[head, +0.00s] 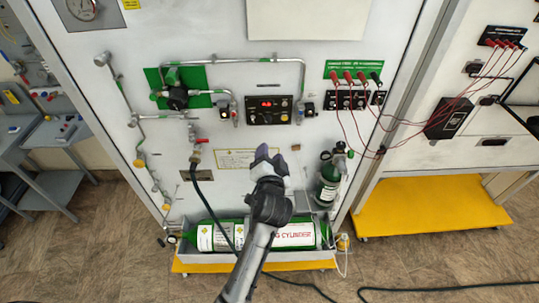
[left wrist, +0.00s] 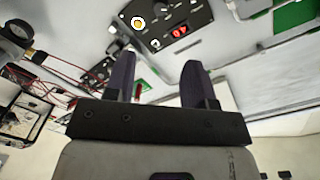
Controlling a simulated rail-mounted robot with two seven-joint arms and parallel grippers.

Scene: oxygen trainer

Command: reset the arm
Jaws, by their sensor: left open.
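My left gripper (head: 268,156) is in front of the white trainer panel (head: 225,60), in the lower middle of the head view. Its two dark fingers also show in the left wrist view (left wrist: 158,78), spread apart with nothing between them. The gripper looks apart from the panel. My left arm (head: 250,260) reaches up from the bottom edge. My right gripper is not in view.
A green-and-white cylinder (head: 205,236) lies in a tray at the panel's foot, partly hidden by my arm. A small green cylinder (head: 328,184) stands right of the gripper. A black hose (head: 209,205) and red leads (head: 357,125) hang nearby. A yellow platform (head: 420,203) is at right.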

